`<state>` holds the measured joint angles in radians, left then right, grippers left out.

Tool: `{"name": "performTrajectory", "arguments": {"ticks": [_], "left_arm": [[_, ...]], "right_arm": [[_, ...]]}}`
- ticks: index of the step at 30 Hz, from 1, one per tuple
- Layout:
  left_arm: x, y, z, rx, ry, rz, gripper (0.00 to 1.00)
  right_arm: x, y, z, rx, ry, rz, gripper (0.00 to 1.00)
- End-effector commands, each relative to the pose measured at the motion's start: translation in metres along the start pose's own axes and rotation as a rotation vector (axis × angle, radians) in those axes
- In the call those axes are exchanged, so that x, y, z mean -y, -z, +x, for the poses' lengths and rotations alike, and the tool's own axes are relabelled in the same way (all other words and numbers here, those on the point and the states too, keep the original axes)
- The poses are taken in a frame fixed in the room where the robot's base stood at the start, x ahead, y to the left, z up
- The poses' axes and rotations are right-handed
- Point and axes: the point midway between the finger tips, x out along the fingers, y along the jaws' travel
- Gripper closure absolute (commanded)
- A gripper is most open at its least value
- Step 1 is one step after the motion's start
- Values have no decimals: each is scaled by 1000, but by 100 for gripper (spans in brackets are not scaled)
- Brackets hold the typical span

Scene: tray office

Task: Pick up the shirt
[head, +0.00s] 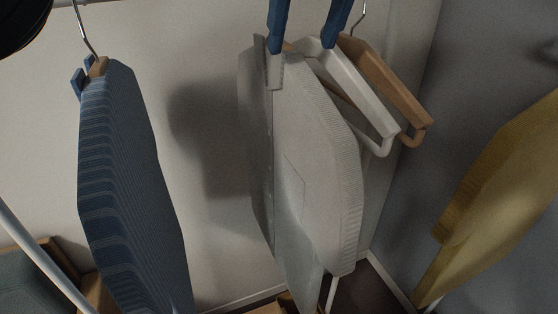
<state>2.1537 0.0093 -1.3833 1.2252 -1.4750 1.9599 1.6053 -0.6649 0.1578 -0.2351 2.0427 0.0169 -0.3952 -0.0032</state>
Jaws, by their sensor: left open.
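A light grey-white shirt (310,150) hangs in the middle of the head view. It shows a long button front, a pocket and a ribbed sleeve edge. My left gripper (303,50) comes in from the top with two blue fingers spread apart. One finger is over the front of the shirt's collar and the other is to the right, by the white hanger. The gripper is open; whether either finger touches the shirt I cannot tell. My right gripper does not show. The top of the shirt's own hanger is partly hidden.
A blue striped shirt (125,190) hangs at the left. A white hanger (352,88) and a wooden hanger (388,82) hang close at the right of the grey-white shirt. A yellow garment (505,190) is at the far right. Bare wall (205,230) lies between the two shirts.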

Motion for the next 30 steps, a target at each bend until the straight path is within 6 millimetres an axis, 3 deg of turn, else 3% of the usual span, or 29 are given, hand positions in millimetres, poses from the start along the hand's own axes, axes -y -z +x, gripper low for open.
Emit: {"name": "performTrajectory", "arguments": {"ticks": [3,10,18,26,30], "left_arm": [[0,0,16,-2,-1,1,45],[1,0,32,-2,0,1,45],[2,1,70,-1,-1,0,45],[2,1,75,0,1,0,45],[2,1,75,0,1,0,54]], "right_arm": [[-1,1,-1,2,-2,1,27],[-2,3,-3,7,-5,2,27],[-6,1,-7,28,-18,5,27],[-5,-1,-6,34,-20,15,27],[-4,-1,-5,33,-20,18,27]]}}
